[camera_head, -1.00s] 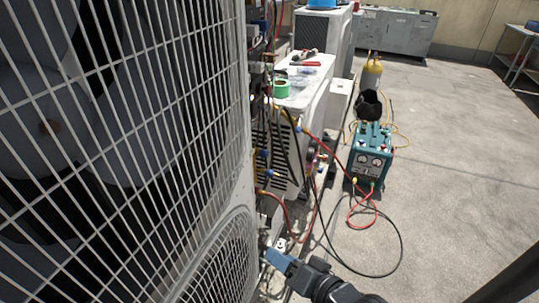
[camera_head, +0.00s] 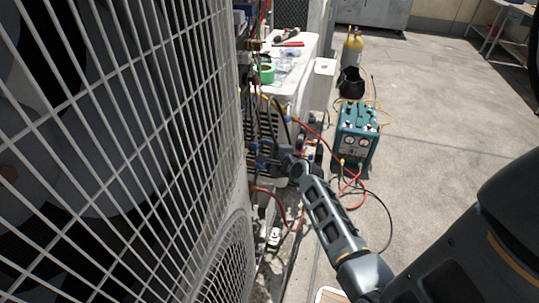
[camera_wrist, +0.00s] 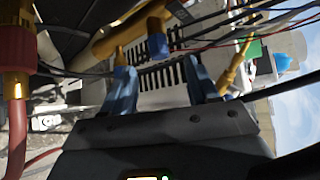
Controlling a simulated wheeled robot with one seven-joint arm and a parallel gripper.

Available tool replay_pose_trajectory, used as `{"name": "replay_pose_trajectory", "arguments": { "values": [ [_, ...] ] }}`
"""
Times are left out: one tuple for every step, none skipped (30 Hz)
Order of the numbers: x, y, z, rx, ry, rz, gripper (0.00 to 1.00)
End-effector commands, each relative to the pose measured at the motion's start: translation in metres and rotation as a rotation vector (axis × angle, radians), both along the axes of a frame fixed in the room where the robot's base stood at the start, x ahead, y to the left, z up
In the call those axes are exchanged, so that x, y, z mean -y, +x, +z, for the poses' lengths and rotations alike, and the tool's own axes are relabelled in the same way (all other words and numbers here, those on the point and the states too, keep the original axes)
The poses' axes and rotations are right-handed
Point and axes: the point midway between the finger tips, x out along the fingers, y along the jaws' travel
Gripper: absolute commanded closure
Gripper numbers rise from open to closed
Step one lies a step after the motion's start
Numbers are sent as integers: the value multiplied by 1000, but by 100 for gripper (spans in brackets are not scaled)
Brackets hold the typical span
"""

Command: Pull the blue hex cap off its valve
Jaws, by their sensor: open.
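A blue hex cap (camera_wrist: 157,46) sits on a brass valve body (camera_wrist: 130,36) in the wrist view. My gripper (camera_wrist: 158,70) is open, with one blue-grey finger on each side of the cap's line. The cap appears just beyond the fingertips, and I cannot tell whether they touch it. Another brass fitting with a blue part (camera_wrist: 120,60) shows by the left fingertip. In the head view my gripper (camera_head: 263,150) is at the valves beside the condenser's edge and hides much of them.
The condenser grille (camera_head: 120,150) fills the left. A red hose hangs from a red and brass fitting (camera_wrist: 20,60) close to my gripper's left. Dark cables cross around it.

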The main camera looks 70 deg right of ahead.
Motion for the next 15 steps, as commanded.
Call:
{"name": "replay_pose_trajectory", "arguments": {
  "values": [
    [5,7,-3,1,0,1,41],
    [7,10,-5,0,-1,2,41],
    [10,15,-7,-1,0,2,41],
    [13,18,-8,0,-1,1,41],
    [15,20,-10,-1,-1,0,41],
    [17,24,-11,0,-1,1,41],
    [19,26,-12,0,-1,1,41],
    [20,29,-14,-1,0,2,41],
    [22,31,-15,-1,-1,2,41],
    [23,32,-15,-1,-1,2,41],
    [24,34,-16,-1,-1,2,41],
    [25,35,-17,-1,-1,2,41],
    [26,36,-17,-1,-1,2,41],
    [26,36,-17,-1,-1,2,41],
    [26,36,-17,-1,-2,1,41]
  ]
}}
